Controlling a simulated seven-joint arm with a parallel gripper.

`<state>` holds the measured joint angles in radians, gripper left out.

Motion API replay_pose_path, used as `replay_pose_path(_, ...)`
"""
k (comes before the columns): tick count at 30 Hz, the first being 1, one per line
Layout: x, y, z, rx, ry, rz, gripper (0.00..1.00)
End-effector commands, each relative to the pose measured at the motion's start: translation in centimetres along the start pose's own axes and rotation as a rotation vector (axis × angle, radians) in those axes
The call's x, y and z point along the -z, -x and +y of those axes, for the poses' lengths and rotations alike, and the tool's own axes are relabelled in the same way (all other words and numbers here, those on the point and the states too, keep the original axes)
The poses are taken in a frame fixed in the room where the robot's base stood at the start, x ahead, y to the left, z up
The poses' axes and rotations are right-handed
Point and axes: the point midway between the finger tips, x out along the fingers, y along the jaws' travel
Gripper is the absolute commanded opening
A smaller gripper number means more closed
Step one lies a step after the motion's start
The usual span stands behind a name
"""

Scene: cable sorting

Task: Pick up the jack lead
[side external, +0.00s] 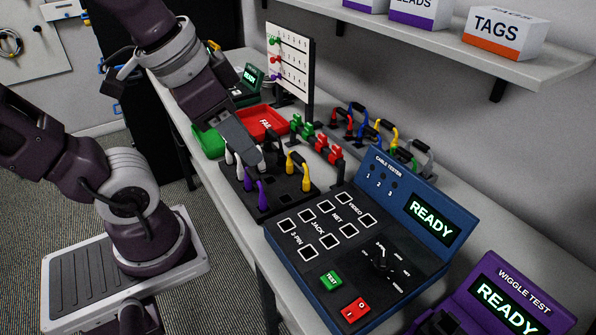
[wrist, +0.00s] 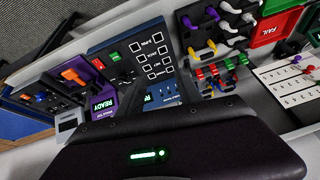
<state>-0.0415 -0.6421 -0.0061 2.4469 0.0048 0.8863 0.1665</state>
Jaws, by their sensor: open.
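A black rack (side external: 274,199) on the bench holds several short leads. These include a purple lead (side external: 261,196), a yellow lead (side external: 299,171), white leads and dark ones. I cannot tell which of them is the jack lead. My gripper (side external: 246,158) is over the back part of the rack, close to the white and dark leads and partly hiding them. Its fingertips are hard to make out, but nothing shows held in it. In the wrist view, the rack shows at the top, with the purple lead (wrist: 212,14) and yellow lead (wrist: 210,45); my gripper's body fills the bottom.
A blue cable tester (side external: 300,275) reading READY stands right of the rack, with a purple wiggle tester (side external: 480,315) beyond. Behind the rack are a red FAIL tray (side external: 262,121), a green tray (side external: 208,142), red and green clips, looped leads and an upright peg board (side external: 290,60).

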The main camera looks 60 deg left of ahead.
Motion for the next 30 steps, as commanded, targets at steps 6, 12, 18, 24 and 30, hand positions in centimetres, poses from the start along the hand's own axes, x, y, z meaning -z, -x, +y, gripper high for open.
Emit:
replay_pose_path(6, 7.8, -8.6, -7.3, -0.064, -0.668, -0.239, 0.42)
replay_pose_path(12, 8.8, -19.4, -14.3, -0.281, -1.202, -0.319, 0.42)
replay_pose_path(18, 7.6, -24.0, -16.6, -0.385, -1.404, -0.305, 0.42)
replay_pose_path(24, 6.4, -26.6, -16.1, -0.392, -1.414, -0.305, 0.42)
replay_pose_path(30, 5.0, -29.7, -15.6, -0.389, -1.412, -0.305, 0.42)
